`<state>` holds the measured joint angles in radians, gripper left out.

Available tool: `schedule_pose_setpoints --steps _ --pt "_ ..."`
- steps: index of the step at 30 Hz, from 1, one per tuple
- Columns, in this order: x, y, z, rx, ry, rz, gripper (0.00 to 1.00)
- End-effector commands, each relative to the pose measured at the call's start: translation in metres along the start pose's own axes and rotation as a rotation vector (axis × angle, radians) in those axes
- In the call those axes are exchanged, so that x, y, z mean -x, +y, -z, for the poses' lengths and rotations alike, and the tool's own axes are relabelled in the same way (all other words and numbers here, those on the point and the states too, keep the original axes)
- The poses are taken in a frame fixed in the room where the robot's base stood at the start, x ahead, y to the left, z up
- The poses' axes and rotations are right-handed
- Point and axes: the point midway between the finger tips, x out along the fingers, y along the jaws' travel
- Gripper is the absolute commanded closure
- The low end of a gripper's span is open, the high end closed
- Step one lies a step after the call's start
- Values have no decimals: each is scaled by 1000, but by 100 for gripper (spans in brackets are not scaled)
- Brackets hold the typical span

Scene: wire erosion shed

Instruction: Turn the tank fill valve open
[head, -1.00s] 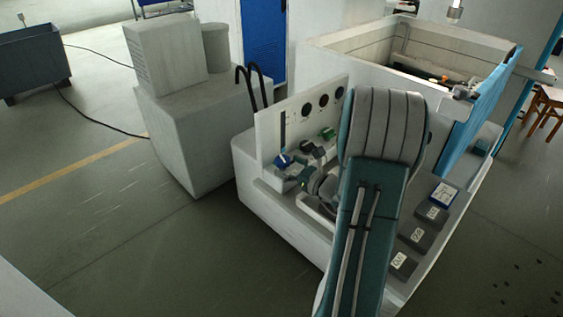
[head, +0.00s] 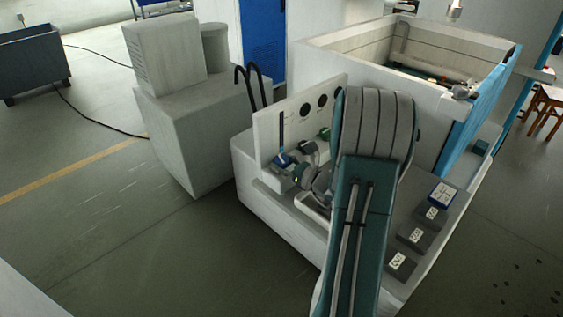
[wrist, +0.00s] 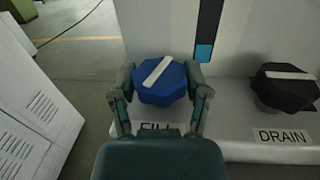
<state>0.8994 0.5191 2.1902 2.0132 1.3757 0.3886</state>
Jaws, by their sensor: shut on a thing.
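The tank fill valve is a blue, many-sided knob (wrist: 162,91) with a white bar across its top. The bar lies diagonally in the wrist view, from lower left to upper right. In the head view the blue valve (head: 282,160) is at the front left of the white panel. My gripper (wrist: 159,80) is shut on the knob, with one finger on its left side and one on its right. My wrist housing partly covers the FILL label (wrist: 158,127). In the head view my gripper (head: 300,176) is small, and its fingertips are hard to make out.
A black knob (wrist: 287,88) with a white bar stands right of the fill valve, above a DRAIN label (wrist: 282,136). The white panel (wrist: 255,35) carries a dark vertical gauge (wrist: 205,40) with a blue lower end. The open tank (head: 345,65) stands behind.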

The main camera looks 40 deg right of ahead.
Motion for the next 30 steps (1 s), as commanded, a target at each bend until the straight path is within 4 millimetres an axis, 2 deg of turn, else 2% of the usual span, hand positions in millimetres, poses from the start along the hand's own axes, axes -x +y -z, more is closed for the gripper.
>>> schedule_pose_setpoints --steps 15,26,27,29,30 --pt "-1 -2 -1 3 -3 -350 86" --pt "0 -2 -1 3 -1 -372 87" --pt "0 -2 -1 3 -1 -372 34" --pt "0 -2 -1 3 -1 -372 8" --pt "0 -2 -1 3 -1 -372 4"
